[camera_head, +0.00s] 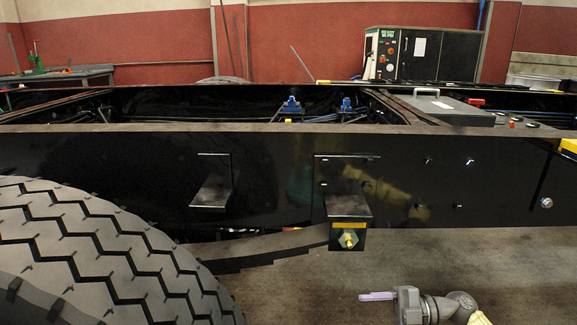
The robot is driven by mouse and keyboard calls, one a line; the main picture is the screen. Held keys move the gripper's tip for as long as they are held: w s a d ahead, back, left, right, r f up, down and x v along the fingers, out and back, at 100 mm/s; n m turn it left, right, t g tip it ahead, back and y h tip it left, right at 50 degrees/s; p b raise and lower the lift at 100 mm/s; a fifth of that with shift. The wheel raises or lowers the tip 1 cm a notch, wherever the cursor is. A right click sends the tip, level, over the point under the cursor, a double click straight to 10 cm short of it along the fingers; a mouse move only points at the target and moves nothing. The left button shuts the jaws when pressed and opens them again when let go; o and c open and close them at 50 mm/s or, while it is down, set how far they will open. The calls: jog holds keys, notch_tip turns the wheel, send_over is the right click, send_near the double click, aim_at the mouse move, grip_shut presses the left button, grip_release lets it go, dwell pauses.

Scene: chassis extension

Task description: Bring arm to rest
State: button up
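My arm (435,307) shows at the bottom right in the head view, low in front of the chassis. Its grey end points left. My gripper (376,296) shows as a small pale lilac piece at that end, above the grey floor. It is too small to tell whether its fingers are apart or hold anything. It is apart from the black chassis beam (270,175) behind it and to the right of the tyre.
A big tyre (100,255) fills the lower left. A bracket with a brass-coloured fitting (348,239) hangs below the beam. A grey case (448,109) lies on the chassis. Bare floor (320,285) lies between tyre and arm.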

jog(key=s+a+f+m+g+h+p, duration=0.1)
jog(key=s+a+f+m+g+h, duration=0.15)
jog(key=a, duration=0.45)
jog(key=s+a+f+m+g+h+p, duration=0.2)
jog(key=a+g+h, duration=0.1)
jog(key=a, duration=0.3)
jog(key=s+f+m+h+p, duration=0.3)
jog(key=s+f+m+h, duration=0.1)
jog(key=s+m+h, duration=0.35)
jog(key=d+r+m+t+h+p, duration=0.25)
jog(key=d+r+m+t, duration=0.2)
jog(key=r+m, duration=0.4)
jog(key=d+r+m+t+h+p, duration=0.25)
jog(key=d+r+m+t, duration=0.2)
jog(key=r+m, duration=0.45)
notch_tip(320, 180, up, 39)
jog(key=n+p, duration=0.1)
jog(key=p, duration=3.7)
jog(key=shift+w+d+g, duration=0.2)
jog(key=shift+w+g, duration=0.25)
